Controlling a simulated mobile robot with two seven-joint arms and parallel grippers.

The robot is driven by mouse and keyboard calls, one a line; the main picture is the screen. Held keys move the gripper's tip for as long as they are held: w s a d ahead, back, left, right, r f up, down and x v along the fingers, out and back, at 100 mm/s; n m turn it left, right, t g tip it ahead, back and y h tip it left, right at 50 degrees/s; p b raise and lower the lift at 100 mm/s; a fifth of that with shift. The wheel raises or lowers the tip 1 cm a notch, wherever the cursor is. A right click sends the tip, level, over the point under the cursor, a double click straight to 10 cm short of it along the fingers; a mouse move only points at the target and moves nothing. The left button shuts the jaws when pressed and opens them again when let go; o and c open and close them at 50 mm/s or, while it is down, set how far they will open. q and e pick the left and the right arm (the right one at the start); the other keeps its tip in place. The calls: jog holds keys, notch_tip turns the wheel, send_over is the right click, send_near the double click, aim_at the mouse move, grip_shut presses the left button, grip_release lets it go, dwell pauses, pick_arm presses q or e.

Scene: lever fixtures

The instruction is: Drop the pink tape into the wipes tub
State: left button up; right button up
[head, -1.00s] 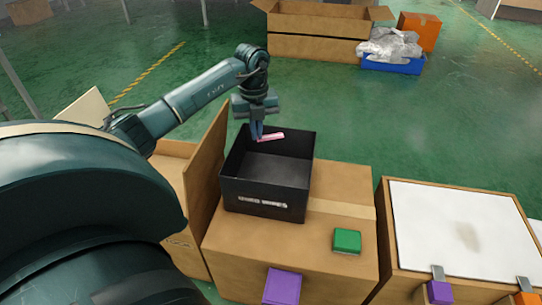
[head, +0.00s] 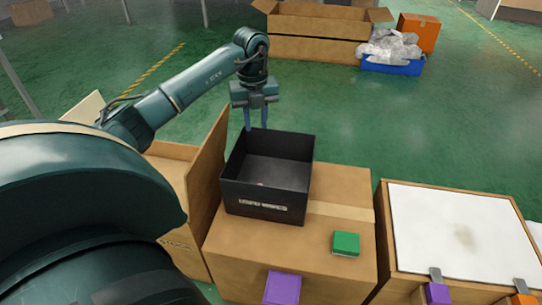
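The wipes tub (head: 265,206) is a black open box with a white label on its front, standing on a cardboard box. My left gripper (head: 256,127) is above the tub's back rim, fingers pointing down, spread apart and empty. A tiny pinkish spot, likely the pink tape (head: 262,184), shows inside the tub just above the front wall. Most of it is hidden behind that wall. My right gripper is not in view.
A green block (head: 346,243) lies on the cardboard box (head: 330,268) right of the tub. A purple piece (head: 282,287) is at its front edge. An open cardboard flap (head: 206,165) rises close left of the tub. A white-topped box (head: 460,228) stands at right.

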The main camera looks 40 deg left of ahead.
pick_arm(q)
notch_tip(320, 180, up, 9)
jog(key=p, duration=0.2)
jog(key=shift+f, duration=0.2)
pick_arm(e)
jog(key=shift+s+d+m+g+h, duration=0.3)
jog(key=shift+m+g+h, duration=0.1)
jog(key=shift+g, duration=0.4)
pick_arm(q)
jog(key=shift+s, duration=0.1)
